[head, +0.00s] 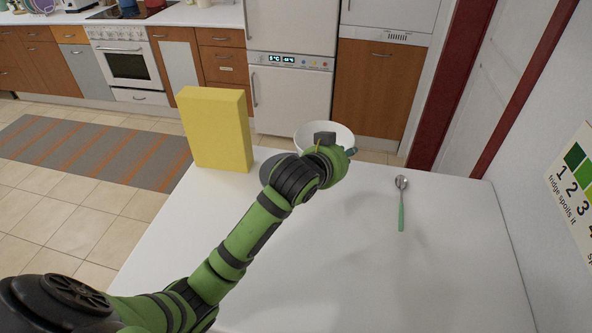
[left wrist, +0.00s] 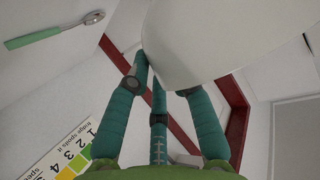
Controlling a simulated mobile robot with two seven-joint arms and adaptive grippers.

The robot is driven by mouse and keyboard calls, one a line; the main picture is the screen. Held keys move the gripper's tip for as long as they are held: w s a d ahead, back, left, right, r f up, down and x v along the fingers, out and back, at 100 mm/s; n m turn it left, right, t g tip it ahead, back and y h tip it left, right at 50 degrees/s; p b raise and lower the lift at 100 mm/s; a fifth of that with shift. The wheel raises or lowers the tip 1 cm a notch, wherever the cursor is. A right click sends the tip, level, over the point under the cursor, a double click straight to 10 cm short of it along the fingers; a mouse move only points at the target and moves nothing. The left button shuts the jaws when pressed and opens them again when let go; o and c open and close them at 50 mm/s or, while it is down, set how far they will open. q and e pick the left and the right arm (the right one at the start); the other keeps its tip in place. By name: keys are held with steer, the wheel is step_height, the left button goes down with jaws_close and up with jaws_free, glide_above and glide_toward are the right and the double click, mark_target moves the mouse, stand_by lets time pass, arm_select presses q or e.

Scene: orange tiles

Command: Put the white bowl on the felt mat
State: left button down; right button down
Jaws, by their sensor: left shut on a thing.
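The white bowl (head: 307,134) is near the far edge of the white table, partly hidden by my left wrist. It also shows large and close in the left wrist view (left wrist: 225,38). My left gripper (head: 350,152) is shut on the bowl, with its teal fingers (left wrist: 160,80) at the bowl's wall. A dark grey round patch, apparently the felt mat (head: 266,166), lies on the table just left of the bowl and is mostly covered by my left arm. I cannot tell if the bowl touches the table. My right gripper is not in view.
A tall yellow box (head: 216,130) stands at the table's far left, close to the mat. A spoon with a green handle (head: 401,205) lies on the right; it also shows in the left wrist view (left wrist: 50,32).

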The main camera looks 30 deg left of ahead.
arm_select(q)
steer(key=a+f, duration=0.2)
steer(key=a, duration=0.1)
steer(key=a+f+p, duration=0.1)
steer(key=a+f, duration=0.1)
steer(key=a, duration=0.1)
steer(key=w+a+f+p, duration=0.1)
steer(key=a, duration=0.3)
steer(key=shift+f, duration=0.4)
steer(key=shift+a+f, duration=0.15)
steer(key=shift+f+p, duration=0.45)
steer(key=shift+f, duration=1.55)
steer(key=c, duration=1.1)
jaws_free()
steer(key=shift+o, duration=0.2)
steer(key=shift+s, duration=0.15)
steer(key=b+v, duration=0.1)
steer(key=v, duration=1)
steer(key=shift+s+r, duration=0.2)
steer(key=shift+s, duration=0.15)
